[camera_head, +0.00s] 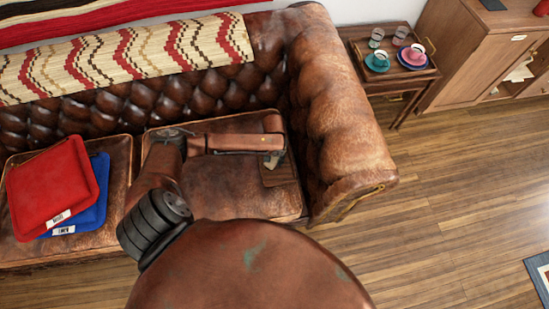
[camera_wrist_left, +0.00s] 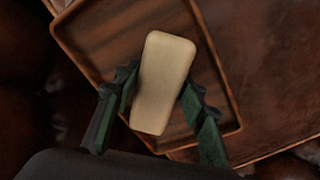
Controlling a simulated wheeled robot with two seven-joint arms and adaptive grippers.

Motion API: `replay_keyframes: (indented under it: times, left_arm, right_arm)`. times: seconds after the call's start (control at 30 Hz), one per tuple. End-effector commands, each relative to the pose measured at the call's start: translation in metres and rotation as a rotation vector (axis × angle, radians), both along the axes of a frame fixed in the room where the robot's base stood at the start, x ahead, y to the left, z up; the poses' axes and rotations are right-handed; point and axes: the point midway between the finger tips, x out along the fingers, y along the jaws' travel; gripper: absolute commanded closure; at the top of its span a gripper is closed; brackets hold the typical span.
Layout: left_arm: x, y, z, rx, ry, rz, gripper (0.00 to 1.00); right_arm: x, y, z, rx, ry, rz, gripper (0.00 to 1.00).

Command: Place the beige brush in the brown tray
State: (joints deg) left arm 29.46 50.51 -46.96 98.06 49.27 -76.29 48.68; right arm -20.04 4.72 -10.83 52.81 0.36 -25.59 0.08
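The brown tray (camera_head: 284,179) lies on the right-hand sofa seat, near the armrest. It fills much of the left wrist view, where its raised rim (camera_wrist_left: 222,72) shows. The beige brush (camera_wrist_left: 165,75) is a pale, rounded block. It is between the two fingers of my left gripper (camera_wrist_left: 158,82), which appear to be closed against its sides, and it appears over the tray floor. I cannot tell the height between brush and tray. In the head view my left gripper (camera_head: 273,158) is over the tray's upper left part, and the arm hides most of the brush. My right gripper is not in view.
A red cushion (camera_head: 52,186) and a blue cushion (camera_head: 88,213) lie on the left seat. The padded armrest (camera_head: 340,130) rises right of the tray. A small side table (camera_head: 354,42) with cups stands beyond it.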

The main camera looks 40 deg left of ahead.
Motion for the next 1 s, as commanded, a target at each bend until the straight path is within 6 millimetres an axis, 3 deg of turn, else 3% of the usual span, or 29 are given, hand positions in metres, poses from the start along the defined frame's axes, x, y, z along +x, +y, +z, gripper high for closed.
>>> replay_keyframes:
  times: [0.13, 0.53, 0.9, 1.0]
  left_arm:
    - [-0.001, 0.001, -0.001, 0.001, 0.002, 0.001, 0.49]
    - [-0.001, 0.001, 0.007, 0.001, 0.001, 0.001, 0.49]
    - [0.0, 0.0, 0.066, 0.0, -0.002, 0.0, 0.49]
    - [0.0, 0.0, 0.088, 0.0, -0.003, 0.0, 0.49]
  right_arm:
    - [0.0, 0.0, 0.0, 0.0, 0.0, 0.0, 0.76]
    - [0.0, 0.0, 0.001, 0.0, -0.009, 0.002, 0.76]
    - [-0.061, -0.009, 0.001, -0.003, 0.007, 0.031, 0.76]
    - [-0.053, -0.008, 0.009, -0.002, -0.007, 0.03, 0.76]
